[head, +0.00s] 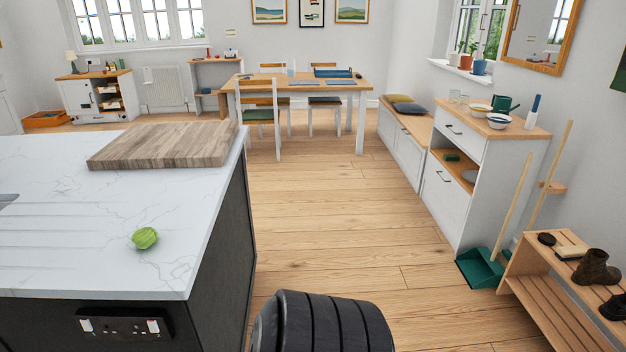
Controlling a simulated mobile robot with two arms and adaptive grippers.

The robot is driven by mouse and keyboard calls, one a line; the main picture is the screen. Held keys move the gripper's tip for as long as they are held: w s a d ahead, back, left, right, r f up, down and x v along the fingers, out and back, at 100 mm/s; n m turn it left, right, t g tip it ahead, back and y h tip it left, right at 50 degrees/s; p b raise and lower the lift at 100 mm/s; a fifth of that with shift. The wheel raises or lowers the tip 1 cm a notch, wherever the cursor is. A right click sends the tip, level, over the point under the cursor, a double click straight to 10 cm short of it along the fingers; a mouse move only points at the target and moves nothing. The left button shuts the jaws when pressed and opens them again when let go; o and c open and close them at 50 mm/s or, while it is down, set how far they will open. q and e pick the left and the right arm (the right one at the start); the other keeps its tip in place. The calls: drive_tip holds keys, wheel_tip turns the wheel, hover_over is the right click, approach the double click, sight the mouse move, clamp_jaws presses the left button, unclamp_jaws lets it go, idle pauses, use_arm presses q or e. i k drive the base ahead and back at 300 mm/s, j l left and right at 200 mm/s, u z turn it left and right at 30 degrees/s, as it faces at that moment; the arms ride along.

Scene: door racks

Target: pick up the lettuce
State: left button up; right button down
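A small green round lettuce (144,238) sits on the white marble worktop (60,255) of the kitchen island, near its front right part. Its whole near side shows and nothing covers it. Neither of my grippers shows in the head view. A dark ribbed part at the bottom middle looks like part of my own body.
A thick wooden chopping board (163,146) lies at the island's back right. Wooden floor (340,220) is clear right of the island. A white cabinet (478,190), green dustpan (481,267) and shoe rack (560,290) stand along the right wall. A dining table (362,86) is at the back.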

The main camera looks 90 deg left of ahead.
sight(143, 237)
drive_tip(key=u, duration=3.85)
